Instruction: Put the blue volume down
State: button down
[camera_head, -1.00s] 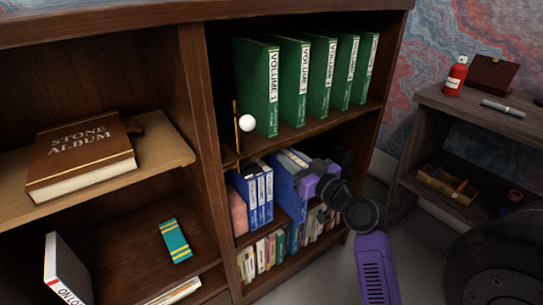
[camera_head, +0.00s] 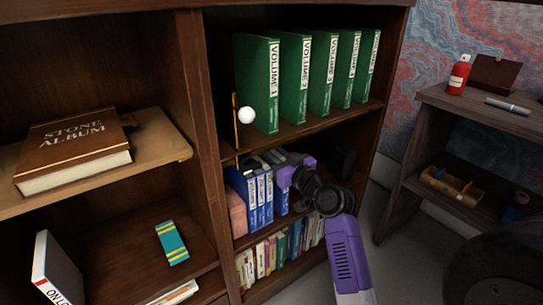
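Several blue volumes (camera_head: 251,195) stand upright side by side on the middle shelf of the right bookcase section. My gripper (camera_head: 283,177) is at the right end of this row, in front of the shelf opening. A blue volume (camera_head: 281,201) shows just below my gripper, close beside the others and roughly upright. My purple and black wrist covers the fingertips, so I cannot see whether they still grip this volume or are apart from it.
Green volumes (camera_head: 309,78) stand on the shelf above. Small books (camera_head: 262,258) fill the shelf below. A pink block (camera_head: 236,213) stands left of the blue row. A bookcase divider (camera_head: 203,130) is to the left. A side desk (camera_head: 420,150) stands right.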

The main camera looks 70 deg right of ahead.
jog(key=c, duration=1.2)
grip_release()
jog(key=shift+r, duration=0.15)
jog(key=p+v, duration=0.1)
jog(key=v, duration=1.1)
